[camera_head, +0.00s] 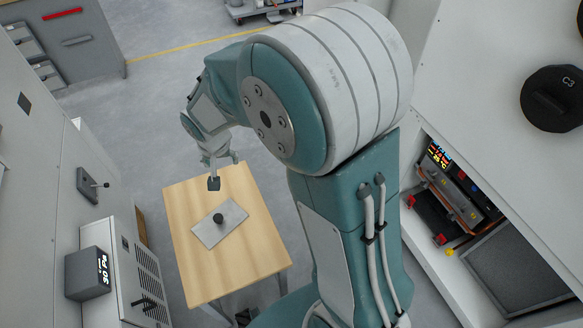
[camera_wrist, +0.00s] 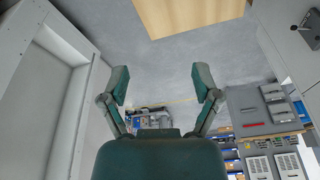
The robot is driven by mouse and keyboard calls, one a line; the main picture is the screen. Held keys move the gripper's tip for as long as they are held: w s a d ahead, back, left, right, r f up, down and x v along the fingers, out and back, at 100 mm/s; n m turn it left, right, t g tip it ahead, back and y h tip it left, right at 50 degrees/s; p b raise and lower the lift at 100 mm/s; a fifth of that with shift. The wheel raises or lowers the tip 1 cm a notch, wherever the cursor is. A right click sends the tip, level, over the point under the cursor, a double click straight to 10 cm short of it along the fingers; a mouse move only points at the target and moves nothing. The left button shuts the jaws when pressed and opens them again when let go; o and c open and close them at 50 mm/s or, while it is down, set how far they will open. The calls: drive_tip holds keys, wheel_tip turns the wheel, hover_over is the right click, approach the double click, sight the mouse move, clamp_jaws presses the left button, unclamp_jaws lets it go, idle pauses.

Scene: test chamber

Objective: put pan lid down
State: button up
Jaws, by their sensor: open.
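The pan lid (camera_head: 207,235) looks like a flat grey rectangular plate with a dark round knob (camera_head: 219,218) on top. It lies flat on the wooden table (camera_head: 253,254) in the head view. My gripper (camera_head: 224,170) is above the table's far end, beyond the lid in the picture and apart from it. In the wrist view my gripper (camera_wrist: 162,84) has its two fingers spread with nothing between them. Part of the wooden table (camera_wrist: 190,14) shows at the top of that view; the lid does not show there.
A grey box with a lit display (camera_head: 88,273) and wall panels stand left of the table. A white counter (camera_head: 480,75) with a black round part (camera_head: 553,98) is at right. Grey floor (camera_head: 150,100) lies open beyond the table.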

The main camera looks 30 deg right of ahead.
drive_tip(key=s+d+r+n+t, duration=0.1)
drive_tip(key=s+d+r, duration=0.3)
drive_tip(key=s+r, duration=0.4)
drive_tip(key=s+d+r+n+t, duration=0.1)
drive_tip(key=s+d+r, duration=0.3)
drive_tip(key=s+r, duration=0.4)
drive_tip(key=s+n, duration=0.1)
drive_tip(key=s, duration=0.4)
drive_tip(key=shift+s+d+r+t+y, duration=0.15)
drive_tip(key=shift+s+r+t+y, duration=0.15)
drive_tip(key=shift+s+r, duration=0.1)
drive_tip(key=shift+w, duration=0.1)
